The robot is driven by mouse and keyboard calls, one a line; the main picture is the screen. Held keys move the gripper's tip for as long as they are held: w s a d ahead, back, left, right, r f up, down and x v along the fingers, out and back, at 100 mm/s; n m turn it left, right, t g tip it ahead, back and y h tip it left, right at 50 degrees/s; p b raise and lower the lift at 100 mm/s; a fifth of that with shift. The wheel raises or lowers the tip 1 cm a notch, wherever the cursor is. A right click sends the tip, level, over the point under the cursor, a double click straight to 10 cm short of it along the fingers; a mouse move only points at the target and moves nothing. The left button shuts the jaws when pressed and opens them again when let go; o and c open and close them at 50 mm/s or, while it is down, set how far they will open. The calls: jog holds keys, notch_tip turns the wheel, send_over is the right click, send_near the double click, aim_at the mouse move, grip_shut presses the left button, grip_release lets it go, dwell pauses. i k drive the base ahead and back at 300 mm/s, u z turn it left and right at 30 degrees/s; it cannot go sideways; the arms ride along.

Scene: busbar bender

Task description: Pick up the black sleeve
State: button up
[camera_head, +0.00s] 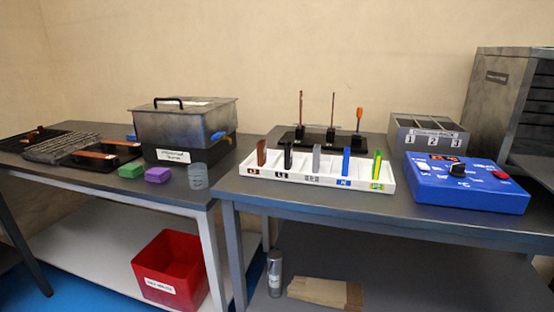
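The black sleeve (287,156) stands upright, leaning slightly, in the second compartment from the left of a white tray (320,179) on the right table. Its lower end is hidden behind the tray's front wall. A brown sleeve (262,153) stands to its left and a grey sleeve (316,159) to its right. My gripper is not in view.
A blue sleeve (346,161) and a green-yellow sleeve (376,166) fill the tray's right side. Behind it is a black stand (312,139) with upright rods. A blue control box (467,186) and grey bin (429,137) stand right. A grey cup (198,176) stands left.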

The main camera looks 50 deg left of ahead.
aim_at(288, 156)
jog(key=u, duration=2)
jog(key=k, duration=0.8)
jog(key=u, duration=0.2)
jog(key=i, duration=0.65)
jog(key=u, duration=0.05)
